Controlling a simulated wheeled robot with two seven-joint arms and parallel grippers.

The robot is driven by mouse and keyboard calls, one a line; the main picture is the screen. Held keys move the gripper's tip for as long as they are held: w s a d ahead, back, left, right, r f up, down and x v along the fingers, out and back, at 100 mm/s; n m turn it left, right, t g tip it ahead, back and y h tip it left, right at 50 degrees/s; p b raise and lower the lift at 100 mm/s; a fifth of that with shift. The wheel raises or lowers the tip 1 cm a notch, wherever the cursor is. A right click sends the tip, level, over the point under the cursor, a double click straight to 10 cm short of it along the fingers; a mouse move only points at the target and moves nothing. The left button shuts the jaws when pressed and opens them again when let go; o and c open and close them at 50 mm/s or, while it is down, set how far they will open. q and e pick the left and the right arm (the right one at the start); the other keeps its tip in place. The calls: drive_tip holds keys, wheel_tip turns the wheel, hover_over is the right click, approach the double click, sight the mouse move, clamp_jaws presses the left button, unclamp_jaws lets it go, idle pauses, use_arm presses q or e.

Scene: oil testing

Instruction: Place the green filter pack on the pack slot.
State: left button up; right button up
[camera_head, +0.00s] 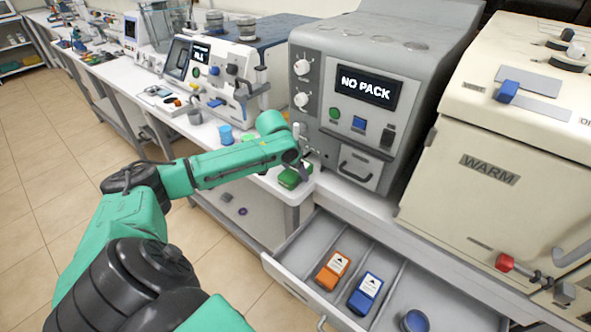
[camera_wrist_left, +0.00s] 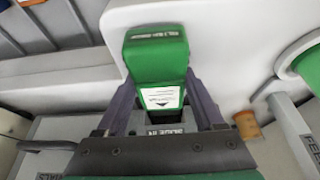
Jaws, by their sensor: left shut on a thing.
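My left gripper (camera_head: 301,166) is at the front of the grey machine, near the left corner of the counter edge. It is shut on the green filter pack (camera_head: 289,179), which shows just below the fingers. In the left wrist view the gripper (camera_wrist_left: 160,88) has one finger on each side of the green pack (camera_wrist_left: 158,58), whose white label faces the camera. The grey machine (camera_head: 330,75) shows "NO PACK" on its screen. I cannot make out the pack slot clearly; the arm and pack cover part of that area. My right gripper is not in view.
An open drawer (camera_head: 274,264) below holds an orange pack (camera_head: 332,271), a blue pack (camera_head: 365,294) and a round blue item (camera_head: 414,321). The cream "WARM" machine (camera_head: 490,130) stands to the right. Blue and green cups and a white machine (camera_head: 215,80) stand left.

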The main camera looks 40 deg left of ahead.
use_arm(q)
drive_tip(key=shift+s+f, duration=0.15)
drive_tip(key=shift+f, duration=0.15)
drive_tip(key=shift+f, duration=0.1)
drive_tip(key=o, duration=1.5)
drive_tip(key=shift+s+d, duration=0.1)
drive_tip(key=shift+s+f, duration=0.1)
drive_tip(key=shift+f, duration=0.2)
drive_tip(key=shift+r, duration=0.3)
drive_tip(key=v, duration=0.4)
drive_tip(key=b+v, duration=0.1)
drive_tip(key=v, duration=0.6)
drive_tip(key=shift+r, duration=0.9)
